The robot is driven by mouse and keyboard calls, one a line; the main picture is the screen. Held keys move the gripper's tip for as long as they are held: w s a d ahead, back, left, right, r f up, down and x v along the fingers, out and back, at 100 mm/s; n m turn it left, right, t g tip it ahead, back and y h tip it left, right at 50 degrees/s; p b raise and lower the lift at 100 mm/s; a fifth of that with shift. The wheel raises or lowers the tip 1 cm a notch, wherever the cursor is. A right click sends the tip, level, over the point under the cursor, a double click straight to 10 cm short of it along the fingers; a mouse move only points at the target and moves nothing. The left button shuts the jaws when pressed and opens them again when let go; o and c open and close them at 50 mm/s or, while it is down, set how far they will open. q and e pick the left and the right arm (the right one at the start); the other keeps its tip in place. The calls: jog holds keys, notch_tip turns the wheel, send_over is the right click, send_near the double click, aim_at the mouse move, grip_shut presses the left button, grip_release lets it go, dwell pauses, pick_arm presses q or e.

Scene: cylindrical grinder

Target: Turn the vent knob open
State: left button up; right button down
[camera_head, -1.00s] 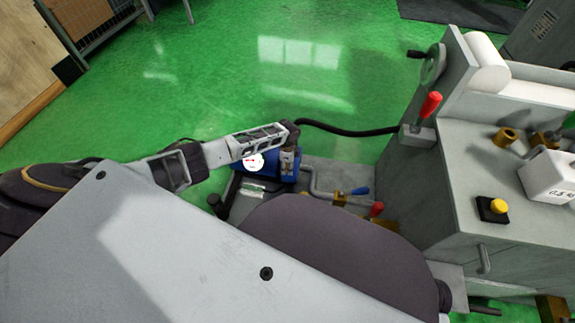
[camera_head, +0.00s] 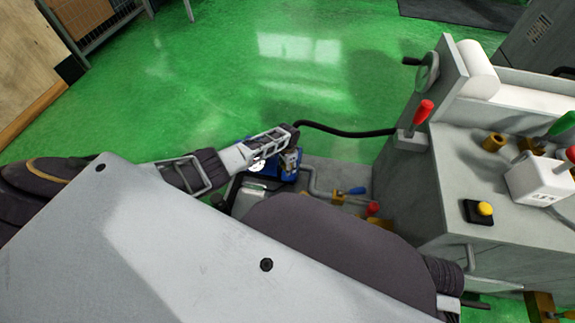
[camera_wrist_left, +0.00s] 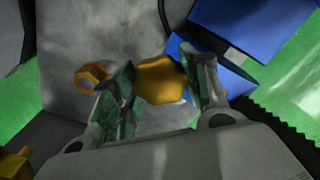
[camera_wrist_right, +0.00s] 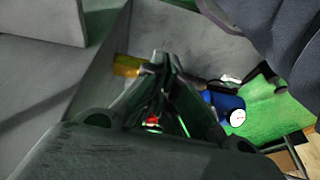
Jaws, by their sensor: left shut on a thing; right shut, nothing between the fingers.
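My left gripper (camera_wrist_left: 162,88) is shut on a yellow lobed knob (camera_wrist_left: 162,80), which sits between its two fingers in the left wrist view. I take this knob to be the vent knob; no label on it can be read. In the head view my left gripper (camera_head: 289,150) is over the blue unit (camera_head: 268,172), and its fingers and the knob are hard to make out. My right gripper (camera_wrist_right: 165,62) is shut and empty in the right wrist view. In the head view my own body hides it.
A blue part (camera_wrist_left: 212,70) stands close to the left fingers. A yellow ring-shaped part (camera_wrist_left: 92,76) is on their other side. Pipework with a blue handle (camera_head: 356,191) and a red handle (camera_head: 373,208) lies right of the blue unit. The grey machine (camera_head: 430,200) stands at the right.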

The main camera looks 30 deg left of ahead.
pick_arm(q)
jog(key=n+p, duration=0.2)
jog(key=n, duration=0.3)
jog(key=shift+d+r, duration=0.1)
jog(key=n, duration=0.2)
jog(key=shift+n, duration=0.4)
jog(key=shift+n+p, duration=0.35)
jog(key=shift+n, duration=0.55)
pick_arm(e)
jog(key=shift+g, duration=0.5)
jog(key=shift+s+d+f, duration=0.15)
jog(key=shift+d+f, duration=0.05)
jog(key=shift+f, duration=0.9)
jog(key=shift+s+d+f, duration=0.1)
jog(key=shift+d+f, duration=0.05)
jog(key=shift+f, duration=0.9)
pick_arm(q)
jog(key=shift+w, duration=0.1)
jog(key=o, duration=1)
jog(key=shift+c, duration=0.2)
jog(key=shift+o, duration=0.3)
pick_arm(e)
jog(key=shift+w+r, duration=0.15)
jog(key=shift+w, duration=0.1)
pick_arm(q)
jog(key=shift+r, duration=0.1)
